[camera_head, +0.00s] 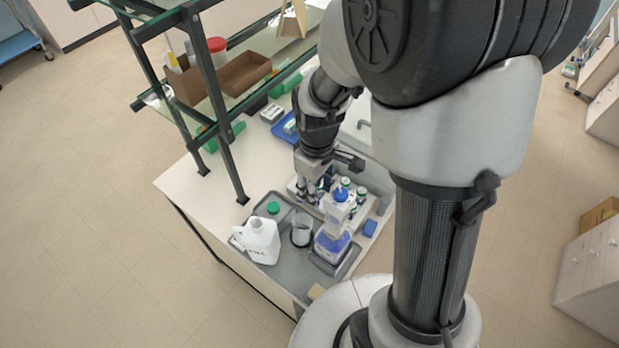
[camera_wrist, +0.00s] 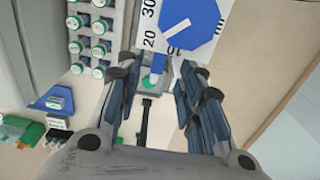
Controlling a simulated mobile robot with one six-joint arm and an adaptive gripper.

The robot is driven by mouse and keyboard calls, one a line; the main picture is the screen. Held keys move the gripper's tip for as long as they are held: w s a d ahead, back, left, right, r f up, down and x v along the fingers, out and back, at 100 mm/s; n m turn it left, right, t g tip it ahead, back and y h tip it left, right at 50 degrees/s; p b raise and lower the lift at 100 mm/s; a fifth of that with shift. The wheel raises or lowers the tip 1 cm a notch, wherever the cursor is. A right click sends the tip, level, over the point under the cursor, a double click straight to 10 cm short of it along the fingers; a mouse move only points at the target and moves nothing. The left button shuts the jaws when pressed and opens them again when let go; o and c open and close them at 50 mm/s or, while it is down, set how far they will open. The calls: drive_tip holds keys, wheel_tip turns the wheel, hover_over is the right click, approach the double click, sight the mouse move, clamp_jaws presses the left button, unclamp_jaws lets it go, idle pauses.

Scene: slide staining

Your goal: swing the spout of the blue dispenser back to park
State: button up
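The blue dispenser (camera_head: 332,246) stands on the grey tray at the right, with a blue cap on its pale upper part. In the wrist view its blue dial (camera_wrist: 186,24) and a white scale marked 30, 20 and 10 fill the top middle. A small blue-tipped part (camera_wrist: 151,79), which looks like the spout, lies between my finger lines. My gripper (camera_wrist: 160,74) is open, with a clear gap between the fingers. In the head view my gripper (camera_head: 312,188) points down just left of the dispenser's top. I cannot tell whether a finger touches the spout.
The grey tray (camera_head: 281,272) also holds a white jug (camera_head: 260,241), a beaker (camera_head: 301,231) and a green cap (camera_head: 273,208). A rack of green-capped vials (camera_wrist: 94,45) stands beside the dispenser. A shelf with dark posts (camera_head: 231,165) rises at the left.

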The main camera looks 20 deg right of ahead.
wheel_tip(320, 180, down, 6)
drive_tip(key=shift+r, duration=0.25)
drive_tip(key=shift+c, duration=0.4)
clamp_jaws()
idle(0.4)
